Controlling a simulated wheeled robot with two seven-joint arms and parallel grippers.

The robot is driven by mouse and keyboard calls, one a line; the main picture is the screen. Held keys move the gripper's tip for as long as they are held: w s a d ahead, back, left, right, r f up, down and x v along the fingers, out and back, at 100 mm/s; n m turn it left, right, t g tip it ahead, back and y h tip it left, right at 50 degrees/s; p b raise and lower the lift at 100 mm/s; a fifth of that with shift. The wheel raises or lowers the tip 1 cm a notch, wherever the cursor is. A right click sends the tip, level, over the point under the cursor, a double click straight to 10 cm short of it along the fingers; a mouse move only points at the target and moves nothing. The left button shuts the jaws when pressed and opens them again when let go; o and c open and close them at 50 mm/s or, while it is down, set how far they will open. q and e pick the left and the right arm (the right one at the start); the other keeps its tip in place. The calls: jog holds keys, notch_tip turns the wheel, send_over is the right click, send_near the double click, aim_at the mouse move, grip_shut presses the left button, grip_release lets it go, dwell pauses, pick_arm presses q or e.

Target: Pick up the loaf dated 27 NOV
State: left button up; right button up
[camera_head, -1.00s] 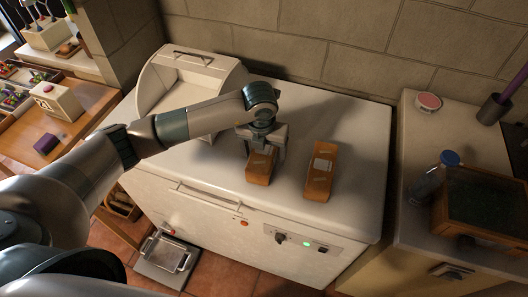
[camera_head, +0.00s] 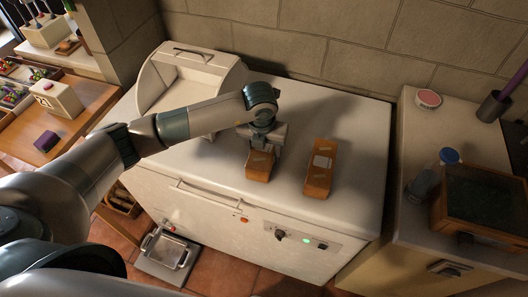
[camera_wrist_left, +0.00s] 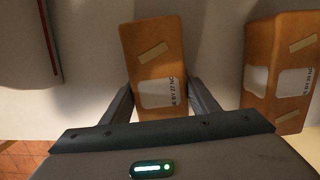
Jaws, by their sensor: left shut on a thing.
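Two brown wrapped loaves stand on the white chest top. The loaf appears to rest on the chest top still. My right gripper is out of view.
The white chest (camera_head: 345,205) has a raised open bin (camera_head: 165,75) at its left back. A stone wall (camera_head: 330,45) stands behind. A counter on the right holds a blue-capped jar (camera_head: 425,180) and a dark glass-topped box (camera_head: 485,200). The chest top right of the loaves is clear.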

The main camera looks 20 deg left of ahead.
pick_arm(q)
jog(key=shift+r, duration=0.15)
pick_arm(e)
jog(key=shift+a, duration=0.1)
